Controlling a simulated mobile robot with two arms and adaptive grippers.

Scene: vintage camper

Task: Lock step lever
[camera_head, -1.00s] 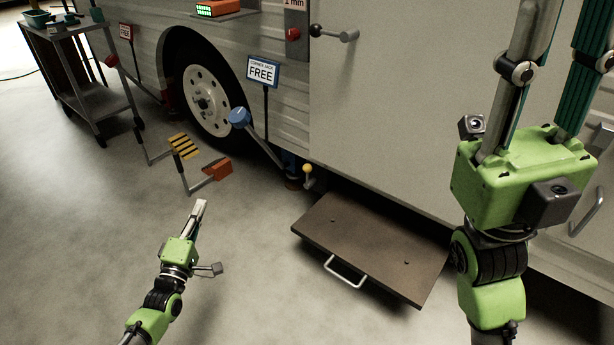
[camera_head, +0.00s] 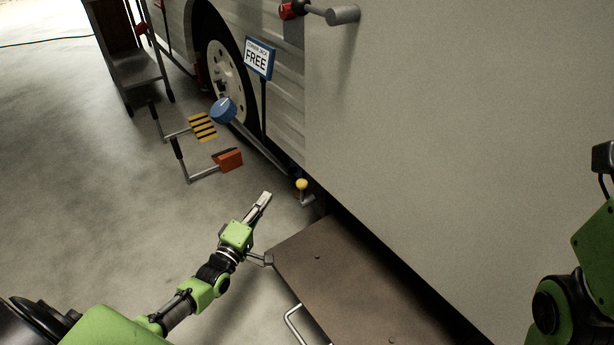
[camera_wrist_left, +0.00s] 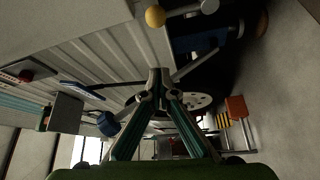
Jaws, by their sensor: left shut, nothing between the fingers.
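The step lever has a yellow ball knob (camera_head: 302,184) and stands low by the camper's lower edge, at the step's far left corner. In the left wrist view the yellow knob (camera_wrist_left: 155,16) shows at the top, beside a grey rod. My left gripper (camera_head: 265,197) is shut and empty. It points up toward the lever and is apart from it, left of and below the knob in the head view. The brown step (camera_head: 350,290) is out, with a pale handle (camera_head: 296,322) on its front edge. My right gripper's fingers are out of frame; only part of that arm shows at the right edge.
A blue knob (camera_head: 223,110) on a rod, a FREE sign (camera_head: 259,58), a striped pedal (camera_head: 203,126) and an orange pedal (camera_head: 228,160) stand left of the lever. The camper wall (camera_head: 430,110) rises behind the step.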

